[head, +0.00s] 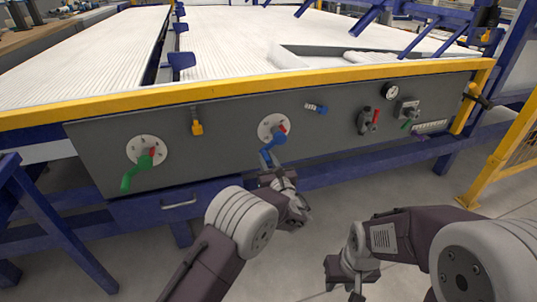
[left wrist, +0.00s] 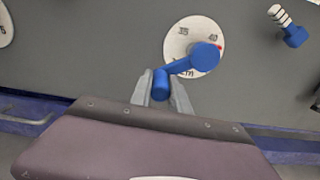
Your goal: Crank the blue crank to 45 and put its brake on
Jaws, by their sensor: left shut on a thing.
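The blue crank (head: 279,139) sits on a round white dial (head: 263,131) in the middle of the grey panel. In the left wrist view its arm (left wrist: 184,66) runs down and left from the hub to a blue handle (left wrist: 161,84). My left gripper (head: 270,164) is shut on that handle, with a finger on each side. A blue knob on a striped stem (head: 317,108), also in the wrist view (left wrist: 291,36), is right of the dial. My right gripper (head: 345,287) hangs low, away from the panel.
A gauge (head: 391,91) and red and green levers are at the right. A blue frame rail runs below the panel.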

